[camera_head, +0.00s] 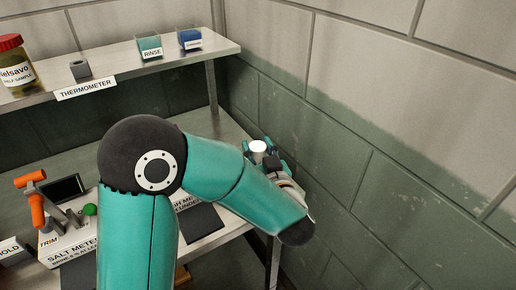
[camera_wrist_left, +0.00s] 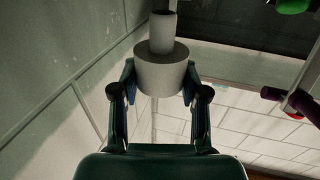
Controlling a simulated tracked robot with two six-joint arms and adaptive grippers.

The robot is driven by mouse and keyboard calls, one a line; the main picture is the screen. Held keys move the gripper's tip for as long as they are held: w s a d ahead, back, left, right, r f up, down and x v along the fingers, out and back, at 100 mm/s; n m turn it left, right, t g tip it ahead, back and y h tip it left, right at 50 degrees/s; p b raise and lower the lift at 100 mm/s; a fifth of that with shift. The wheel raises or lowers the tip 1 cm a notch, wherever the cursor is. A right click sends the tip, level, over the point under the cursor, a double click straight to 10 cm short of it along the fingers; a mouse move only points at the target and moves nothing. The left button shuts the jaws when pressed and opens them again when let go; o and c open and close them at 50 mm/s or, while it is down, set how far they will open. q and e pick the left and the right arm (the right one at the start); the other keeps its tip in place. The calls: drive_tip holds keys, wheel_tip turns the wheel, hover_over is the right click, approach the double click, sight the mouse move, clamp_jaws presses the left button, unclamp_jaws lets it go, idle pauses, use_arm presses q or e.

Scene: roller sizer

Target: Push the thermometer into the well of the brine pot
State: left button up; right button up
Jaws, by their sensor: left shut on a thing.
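My left gripper (camera_head: 272,162) is at the right end of the lower counter, close to the wall, partly hidden by my own arm. It is shut on a pale stepped cylinder, which I take to be the thermometer (camera_head: 258,147); its round white top faces up. In the left wrist view the left gripper (camera_wrist_left: 160,88) has a finger on each side of the thermometer (camera_wrist_left: 160,72), whose narrower part points away from the palm. I cannot make out the brine pot or its well in either view. My right gripper is not in view.
The upper shelf (camera_head: 120,62) holds a red-lidded jar (camera_head: 14,62), a grey holder (camera_head: 80,69) above the THERMOMETER label (camera_head: 86,88), a RINSE container (camera_head: 149,47) and a blue container (camera_head: 190,39). The block wall (camera_head: 370,150) is close on the right.

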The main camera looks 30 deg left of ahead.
sight(259, 161)
use_arm(q)
drive_tip(key=shift+f+b, duration=1.7)
drive_tip(key=shift+f, duration=0.2)
drive_tip(key=o, duration=1.2)
drive_tip(key=shift+d, duration=0.1)
drive_tip(key=v, duration=1.2)
